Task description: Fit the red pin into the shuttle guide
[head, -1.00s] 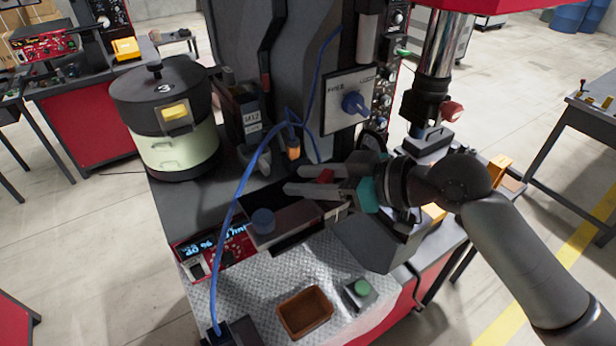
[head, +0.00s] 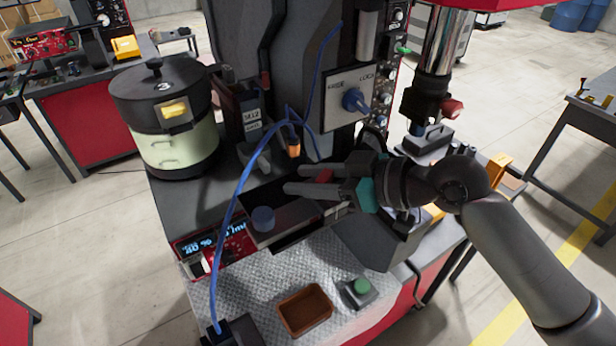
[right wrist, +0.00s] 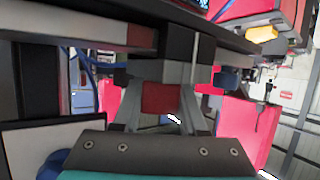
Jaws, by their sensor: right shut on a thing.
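My right gripper (head: 296,178) reaches in from the right over the middle of the machine's deck. Its fingers are shut on the red pin (head: 324,176), which shows as a small red piece between them. In the right wrist view the red pin (right wrist: 160,98) sits between the fingers, with a dark and grey block right beyond it. My left gripper is out of view.
A blue cable (head: 234,190) arcs up left of the gripper. A lidded bowl feeder (head: 168,120) stands at the left. A panel with a blue dial (head: 352,100) stands behind. A brown tray (head: 305,310) and a green button (head: 362,287) are in front.

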